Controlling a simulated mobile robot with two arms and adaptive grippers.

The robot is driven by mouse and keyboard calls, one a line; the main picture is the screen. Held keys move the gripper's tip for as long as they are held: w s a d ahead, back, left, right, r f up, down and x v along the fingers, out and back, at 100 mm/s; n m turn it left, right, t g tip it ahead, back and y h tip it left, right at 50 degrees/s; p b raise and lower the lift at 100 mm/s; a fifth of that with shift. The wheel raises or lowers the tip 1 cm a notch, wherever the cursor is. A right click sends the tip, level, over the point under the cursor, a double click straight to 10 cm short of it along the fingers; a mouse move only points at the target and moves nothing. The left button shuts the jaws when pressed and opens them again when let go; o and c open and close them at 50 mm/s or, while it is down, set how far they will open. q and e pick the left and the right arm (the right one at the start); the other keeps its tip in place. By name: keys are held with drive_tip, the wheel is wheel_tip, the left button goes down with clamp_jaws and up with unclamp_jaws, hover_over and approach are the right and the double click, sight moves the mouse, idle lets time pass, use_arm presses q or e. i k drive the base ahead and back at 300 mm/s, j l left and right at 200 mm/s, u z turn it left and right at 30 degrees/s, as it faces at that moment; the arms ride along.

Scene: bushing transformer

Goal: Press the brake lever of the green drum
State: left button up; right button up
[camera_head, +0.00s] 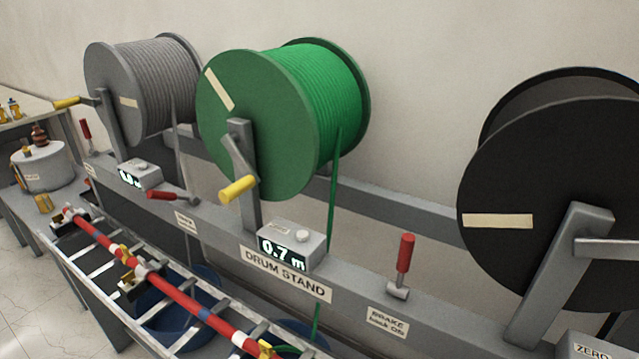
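The green drum (260,125) sits on the grey drum stand (370,287), with a yellow crank handle (237,189) on its near side. A green cable (333,200) hangs down from it. Below it, a display box (291,247) reads 0.7 m. A red brake lever (170,195) lies almost flat, left of the green drum's post. Another red lever (404,258) stands upright to the right of the display box, above a label with "BRAKE" and "back ON". The picture alone does not settle which lever belongs to the green drum. Neither of my grippers is in view.
A grey drum (150,85) stands at the left, with a third red lever (86,129) upright beside it. A black drum (545,190) stands at the right. A ladder-like rack (105,267) with a red pole (180,296) runs in front of the stand.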

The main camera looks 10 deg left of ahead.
sight(150, 194)
drive_tip(key=j+u, duration=0.35)
drive_tip(key=j, duration=0.15)
drive_tip(key=i+j+u, duration=0.15)
drive_tip(key=j+u, duration=0.25)
